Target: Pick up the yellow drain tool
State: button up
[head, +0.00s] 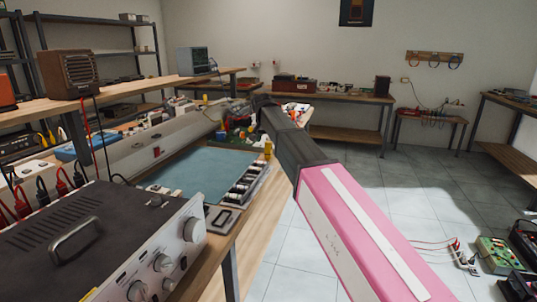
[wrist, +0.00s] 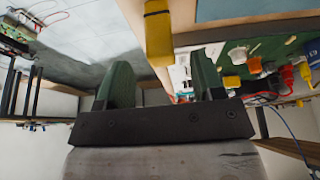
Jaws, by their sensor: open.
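The yellow drain tool appears to be the small upright yellow thing (head: 267,150) at the workbench's right edge in the head view. In the wrist view a yellow body with a dark band (wrist: 158,35) shows at the top middle, beyond and between my fingertips; it looks like the same thing. My gripper (wrist: 158,78) is open, its two green-grey fingers apart with nothing held between them. In the head view my dark wrist hides most of my gripper (head: 258,101), which is over the bench's far part, beyond the yellow thing.
The workbench carries a blue-grey mat (head: 195,170), a parts tray (head: 245,185) and a large grey instrument (head: 110,245). A green board with coloured parts (wrist: 245,65) lies close to my right finger in the wrist view. Tiled floor (head: 300,250) lies open right of the bench.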

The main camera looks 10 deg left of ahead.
aim_at(268, 151)
jog(key=shift+x, duration=2.95)
jog(key=c, duration=1)
